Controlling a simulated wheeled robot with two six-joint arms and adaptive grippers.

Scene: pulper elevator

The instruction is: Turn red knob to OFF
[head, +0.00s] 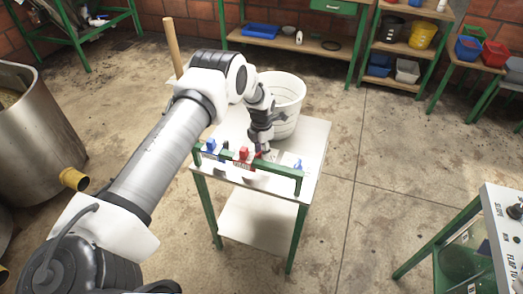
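A red knob (243,154) stands on a small panel behind the green rail of a white-topped stand (312,140). Blue knobs sit on either side of it, one to the left (211,146) and one to the right (298,165). My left gripper (264,148) points down over the panel, just right of the red knob. Its fingers are small and dark here, so I cannot tell whether they are open or touch the knob. The knob's setting and the panel lettering are too small to read. My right gripper is not in view.
A white ribbed bucket (284,103) stands on the stand behind my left gripper. A green rail (246,170) runs along the stand's front. A metal drum (38,130) is at left, another control panel (507,225) at lower right. Open concrete floor lies right of the stand.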

